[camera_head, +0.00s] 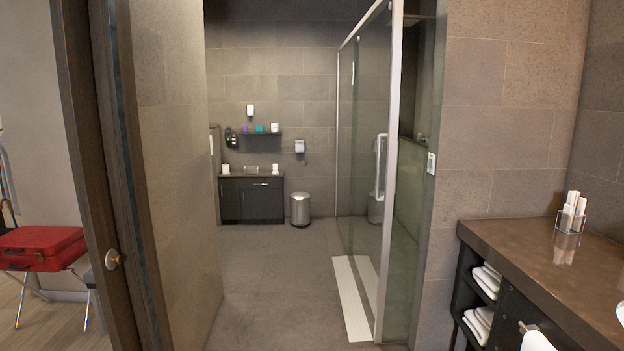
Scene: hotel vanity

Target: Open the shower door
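The glass shower door (366,140) stands on the right of the passage, in a pale metal frame, seen at a steep angle. A vertical pale handle (381,165) is on the door near its front edge. The door looks shut in line with its frame, but the steep angle makes this hard to tell. Neither of my grippers shows in the head view.
A vanity counter (520,252) juts out at the right front. A dark door frame (85,170) with a round knob (113,259) stands at left. A red suitcase (42,247) rests on a stand. A bin (300,209) stands far back. The tiled floor (270,280) between is clear.

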